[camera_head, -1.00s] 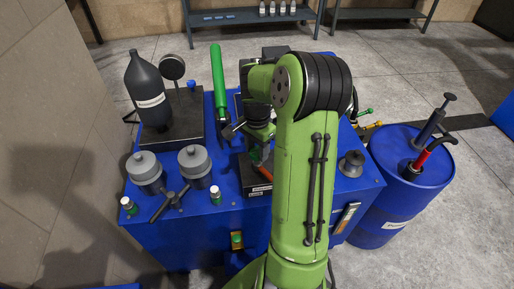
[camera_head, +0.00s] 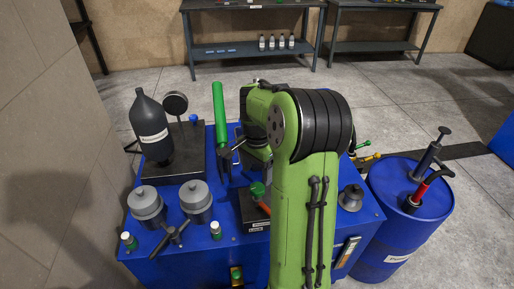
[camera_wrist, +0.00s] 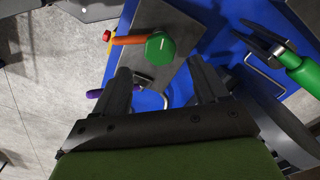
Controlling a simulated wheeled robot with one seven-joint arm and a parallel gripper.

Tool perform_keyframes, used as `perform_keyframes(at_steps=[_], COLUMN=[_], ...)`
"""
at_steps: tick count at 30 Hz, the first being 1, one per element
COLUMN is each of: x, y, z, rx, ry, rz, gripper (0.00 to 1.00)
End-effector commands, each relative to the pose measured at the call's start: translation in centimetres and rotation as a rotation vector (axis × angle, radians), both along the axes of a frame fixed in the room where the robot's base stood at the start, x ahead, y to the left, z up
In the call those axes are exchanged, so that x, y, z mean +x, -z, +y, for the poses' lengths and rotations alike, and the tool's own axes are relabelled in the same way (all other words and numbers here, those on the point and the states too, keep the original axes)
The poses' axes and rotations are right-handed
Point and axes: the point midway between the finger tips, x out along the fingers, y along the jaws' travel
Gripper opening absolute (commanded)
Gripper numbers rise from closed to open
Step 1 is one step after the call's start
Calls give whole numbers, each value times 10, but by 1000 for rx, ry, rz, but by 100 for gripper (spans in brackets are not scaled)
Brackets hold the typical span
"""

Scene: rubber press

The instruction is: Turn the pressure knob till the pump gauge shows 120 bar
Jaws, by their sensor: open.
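A round green knob (camera_wrist: 160,47) with a white mark sits on a grey plate beside an orange handle (camera_wrist: 128,41) in the wrist view. The knob also shows in the head view (camera_head: 257,189), left of my arm. My gripper (camera_wrist: 161,72) is open and empty. In the wrist view its two dark fingers point towards the knob, one on either side of it lower in the picture, with no visible contact. In the head view my arm hides most of the gripper. A round gauge (camera_head: 175,103) stands at the back left of the blue unit; its reading cannot be made out.
A long green-handled lever (camera_head: 219,114) stands left of my wrist. A dark bottle-shaped vessel (camera_head: 150,125) and two grey canisters (camera_head: 196,200) stand on the left of the blue cabinet (camera_head: 195,262). A blue drum (camera_head: 415,205) with a pump stands right.

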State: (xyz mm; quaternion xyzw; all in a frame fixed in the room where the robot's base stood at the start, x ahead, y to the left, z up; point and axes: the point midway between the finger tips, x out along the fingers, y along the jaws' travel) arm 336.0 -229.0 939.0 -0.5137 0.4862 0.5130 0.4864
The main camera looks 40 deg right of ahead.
Motion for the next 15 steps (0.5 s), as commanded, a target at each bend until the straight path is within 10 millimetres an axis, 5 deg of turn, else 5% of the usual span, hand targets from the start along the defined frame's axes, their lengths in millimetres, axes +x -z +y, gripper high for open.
perform_keyframes(at_steps=[1, 6, 15], x=[1, 1, 0], y=[-21, -66, -94], z=[0, 0, 0], rx=[-4, -3, 1], ry=[-1, 0, -1], rz=[-3, -2, 1], gripper=[73, 73, 73])
